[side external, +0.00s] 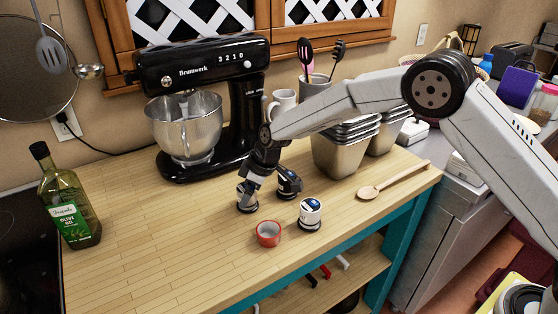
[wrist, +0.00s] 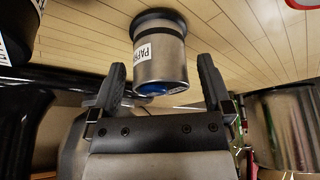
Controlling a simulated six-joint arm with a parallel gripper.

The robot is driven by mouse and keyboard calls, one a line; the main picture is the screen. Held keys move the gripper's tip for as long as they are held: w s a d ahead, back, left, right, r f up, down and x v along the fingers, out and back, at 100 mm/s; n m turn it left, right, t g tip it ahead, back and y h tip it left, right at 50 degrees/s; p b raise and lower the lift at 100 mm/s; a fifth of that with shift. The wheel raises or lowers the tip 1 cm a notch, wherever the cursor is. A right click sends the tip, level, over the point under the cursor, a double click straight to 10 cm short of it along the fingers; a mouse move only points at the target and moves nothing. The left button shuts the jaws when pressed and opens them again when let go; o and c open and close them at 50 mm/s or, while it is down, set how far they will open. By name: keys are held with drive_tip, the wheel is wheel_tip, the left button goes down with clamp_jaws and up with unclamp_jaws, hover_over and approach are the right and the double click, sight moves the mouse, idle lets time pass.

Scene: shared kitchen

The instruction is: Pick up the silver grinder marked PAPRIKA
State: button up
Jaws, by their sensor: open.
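The silver grinder marked PAPRIKA (wrist: 165,62) stands between my open fingers in the wrist view, with a white label reading "PAP…" partly turned away, a dark base and a blue spot on its end. My gripper (wrist: 161,66) is open, one finger on each side of it, with a visible gap at each side. In the side external view the silver grinder (side external: 245,203) stands on the wooden counter, partly hidden by my gripper (side external: 255,184), which reaches down over it.
A dark grinder (side external: 289,187) stands close on the right, and a white-labelled grinder (side external: 310,210) is nearer the front edge. The black stand mixer (side external: 235,110) and metal tins (side external: 340,155) are behind. The counter's left front is clear.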

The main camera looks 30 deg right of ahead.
drive_tip(key=shift+x, duration=0.95)
clamp_jaws()
drive_tip(key=shift+r, duration=0.2)
